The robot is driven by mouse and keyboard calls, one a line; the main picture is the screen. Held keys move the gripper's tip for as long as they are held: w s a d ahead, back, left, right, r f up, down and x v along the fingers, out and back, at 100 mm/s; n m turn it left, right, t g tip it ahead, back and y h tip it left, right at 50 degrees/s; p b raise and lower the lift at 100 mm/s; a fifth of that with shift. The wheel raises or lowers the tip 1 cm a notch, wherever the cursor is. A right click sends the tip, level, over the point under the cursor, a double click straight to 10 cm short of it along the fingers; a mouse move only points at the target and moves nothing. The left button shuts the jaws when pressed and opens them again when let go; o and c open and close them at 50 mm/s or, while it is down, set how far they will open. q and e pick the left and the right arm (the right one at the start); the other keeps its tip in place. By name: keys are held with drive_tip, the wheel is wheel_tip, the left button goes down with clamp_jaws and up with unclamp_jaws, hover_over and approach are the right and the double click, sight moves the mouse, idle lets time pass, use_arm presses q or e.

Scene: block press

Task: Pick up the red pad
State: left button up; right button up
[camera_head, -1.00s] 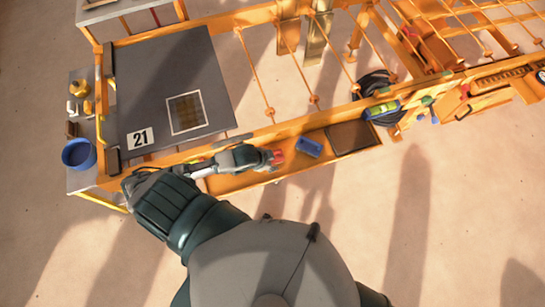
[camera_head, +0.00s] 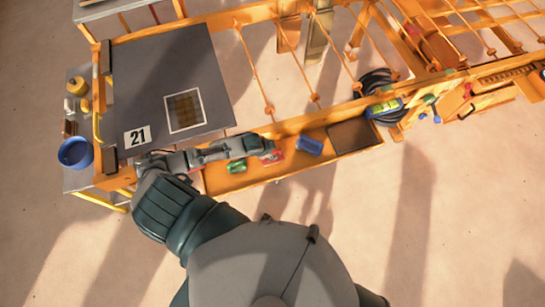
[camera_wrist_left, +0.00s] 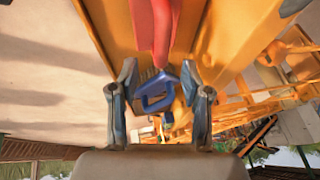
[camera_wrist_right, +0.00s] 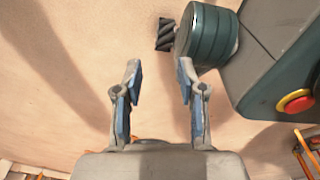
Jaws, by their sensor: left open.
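The red pad (camera_head: 272,157) lies in the shallow orange tray (camera_head: 216,181), partly hidden by my left gripper (camera_head: 262,147). In the left wrist view, the red pad (camera_wrist_left: 152,25) is a long red shape at the top, just beyond the open fingertips of my left gripper (camera_wrist_left: 159,70). Whether the fingers touch it, I cannot tell. A blue pad (camera_head: 309,145) lies right of the red pad, and a green pad (camera_head: 236,166) lies left of it. My right gripper (camera_wrist_right: 158,68) is open and empty over bare floor, outside the head view.
A dark empty section (camera_head: 352,134) is at the tray's right end. Left of the tray is a grey table (camera_head: 150,70) with a framed square (camera_head: 185,109) and a "21" label. A blue bucket (camera_head: 75,152) stands on the left shelf. Orange rails with rods lie behind the tray.

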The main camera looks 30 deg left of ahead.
sight(274, 151)
use_arm(q)
drive_tip(key=x, duration=0.3)
drive_tip(key=b+x, duration=0.1)
drive_tip(key=x, duration=0.1)
drive_tip(key=shift+a+f, duration=0.2)
drive_tip(key=shift+a, duration=0.05)
drive_tip(key=shift+w+d+f, duration=0.1)
drive_tip(key=shift+w+f, duration=0.1)
clamp_jaws()
use_arm(e)
drive_tip(key=w, duration=0.1)
drive_tip(key=w+r, duration=0.1)
drive_tip(key=w, duration=0.1)
drive_tip(key=shift+w+a+r, duration=0.1)
drive_tip(key=shift+a+r, duration=0.15)
drive_tip(key=shift+a, duration=0.1)
